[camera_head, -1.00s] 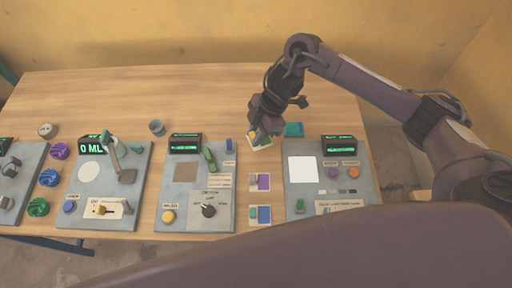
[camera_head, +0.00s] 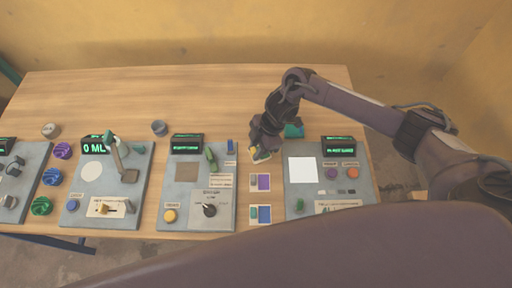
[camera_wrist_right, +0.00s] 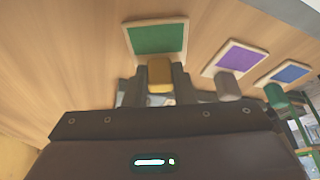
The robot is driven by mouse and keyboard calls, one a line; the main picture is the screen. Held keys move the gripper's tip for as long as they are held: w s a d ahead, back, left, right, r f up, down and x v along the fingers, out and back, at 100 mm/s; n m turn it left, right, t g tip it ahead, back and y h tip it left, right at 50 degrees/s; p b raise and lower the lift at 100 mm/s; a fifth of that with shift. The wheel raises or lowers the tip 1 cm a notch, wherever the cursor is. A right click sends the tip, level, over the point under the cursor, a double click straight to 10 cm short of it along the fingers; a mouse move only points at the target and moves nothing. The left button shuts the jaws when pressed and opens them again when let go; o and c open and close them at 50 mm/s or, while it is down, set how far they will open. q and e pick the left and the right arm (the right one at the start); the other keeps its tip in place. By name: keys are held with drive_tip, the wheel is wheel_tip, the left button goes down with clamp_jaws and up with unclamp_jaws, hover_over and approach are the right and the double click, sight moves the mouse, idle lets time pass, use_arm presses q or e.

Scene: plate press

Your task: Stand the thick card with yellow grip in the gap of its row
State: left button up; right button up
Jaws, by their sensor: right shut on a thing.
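My right gripper (camera_head: 260,153) is shut on the yellow grip (camera_wrist_right: 160,75) and points down near the right-hand panel's left edge. In the right wrist view, a green face with a pale border (camera_wrist_right: 157,37) shows just beyond the yellow grip and seems to belong to the held card. In the head view, only a small yellow and pale part of the card shows under the fingers. I cannot tell whether it touches the table. Two similar pale-bordered pieces lie in line with it: a purple one (camera_head: 263,182) and a blue one (camera_head: 264,214), each with its own grip. My left gripper is out of view.
A grey panel with a white square (camera_head: 303,170) lies to the right. Another grey panel with a dial (camera_head: 209,210) lies to the left. A teal block (camera_head: 293,131) is behind the gripper. The table's back strip (camera_head: 220,95) is clear.

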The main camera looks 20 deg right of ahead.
drive_tip(key=o, duration=1)
drive_tip(key=shift+r, duration=0.15)
drive_tip(key=b+v, duration=0.1)
drive_tip(key=v, duration=1.1)
drive_tip(key=shift+s, duration=0.1)
